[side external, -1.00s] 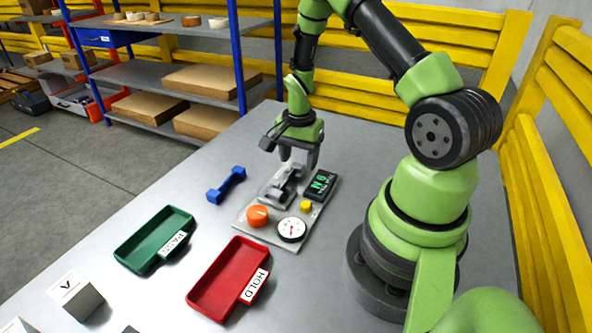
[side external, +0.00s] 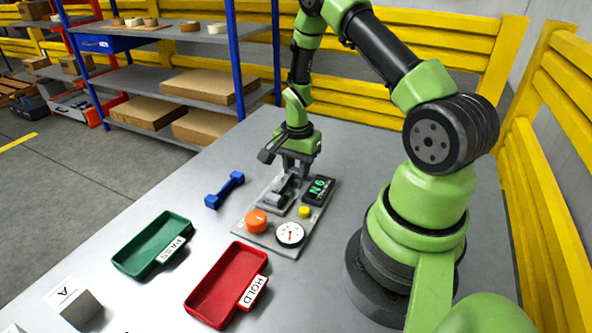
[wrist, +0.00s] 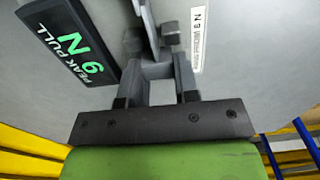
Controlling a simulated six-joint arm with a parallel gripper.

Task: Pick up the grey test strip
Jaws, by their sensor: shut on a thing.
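My gripper (side external: 291,172) is low over the far end of the grey test rig, pointing down. Its jaws are shut on the grey test strip at the rig's grey clamp (side external: 277,191). The strip is mostly hidden by the fingers and clamp; in the wrist view a narrow grey piece (wrist: 148,22) shows just beyond my gripper (wrist: 152,45). I cannot tell whether the strip is clear of the clamp.
The rig plate (side external: 267,237) carries a display (side external: 319,189) with green digits, an orange knob (side external: 256,221), a yellow button (side external: 304,211) and a dial (side external: 290,234). A blue dumbbell-shaped part (side external: 224,190), green PASS tray (side external: 145,238) and red HOLD tray (side external: 222,284) are nearby.

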